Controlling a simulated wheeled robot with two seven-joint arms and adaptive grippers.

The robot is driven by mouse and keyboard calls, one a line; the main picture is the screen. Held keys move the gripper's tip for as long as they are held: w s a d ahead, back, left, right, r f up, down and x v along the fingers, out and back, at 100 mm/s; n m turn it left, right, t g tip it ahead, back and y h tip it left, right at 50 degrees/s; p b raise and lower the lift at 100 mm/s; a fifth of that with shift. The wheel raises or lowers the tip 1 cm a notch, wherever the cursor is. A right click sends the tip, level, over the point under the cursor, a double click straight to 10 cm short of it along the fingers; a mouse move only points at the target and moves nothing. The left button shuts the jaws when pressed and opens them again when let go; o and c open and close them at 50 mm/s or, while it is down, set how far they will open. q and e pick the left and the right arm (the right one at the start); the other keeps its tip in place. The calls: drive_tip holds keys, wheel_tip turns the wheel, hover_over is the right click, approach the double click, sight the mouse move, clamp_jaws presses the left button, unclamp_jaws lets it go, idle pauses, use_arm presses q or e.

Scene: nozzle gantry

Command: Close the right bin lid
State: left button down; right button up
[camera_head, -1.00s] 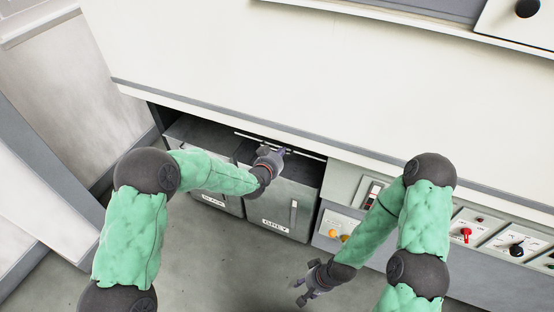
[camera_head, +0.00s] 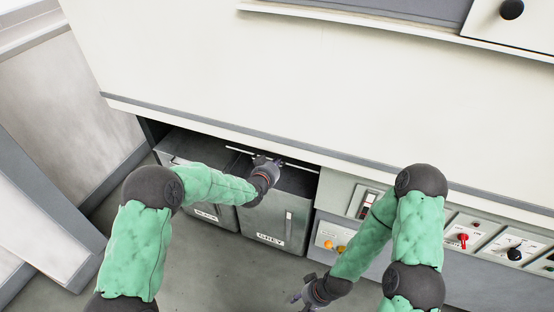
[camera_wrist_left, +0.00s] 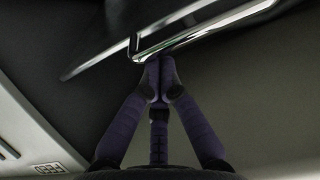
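The right bin (camera_head: 275,226), labelled GREY, is a dark grey box with a vertical handle under the white counter. My left gripper (camera_head: 266,160) is over its top, near a thin light edge at the back of the recess. In the left wrist view, my left gripper's fingers (camera_wrist_left: 159,72) meet at their tips, just below a shiny metal edge (camera_wrist_left: 190,38). I see nothing between them; contact with the edge is unclear. The lid's exact angle is hard to tell. My right gripper (camera_head: 299,298) hangs low at the front, apart from the bin, its fingers small and partly hidden.
A second labelled bin (camera_head: 212,214) stands to the left, partly behind my left arm. The white counter (camera_head: 300,80) overhangs both bins. A control panel (camera_head: 490,238) with knobs and switches is to the right. The grey floor in front is clear.

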use_arm(q)
drive_tip(key=s+a+f, duration=0.1)
drive_tip(key=s+f, duration=0.1)
drive_tip(key=f, duration=0.6)
drive_tip(key=s+a+f, duration=0.1)
drive_tip(key=s+f, duration=0.1)
drive_tip(key=f, duration=0.6)
drive_tip(key=shift+s+f, duration=0.15)
drive_tip(key=shift+s, duration=0.25)
use_arm(e)
drive_tip(key=shift+s+a+r, duration=0.1)
drive_tip(key=shift+s, duration=0.15)
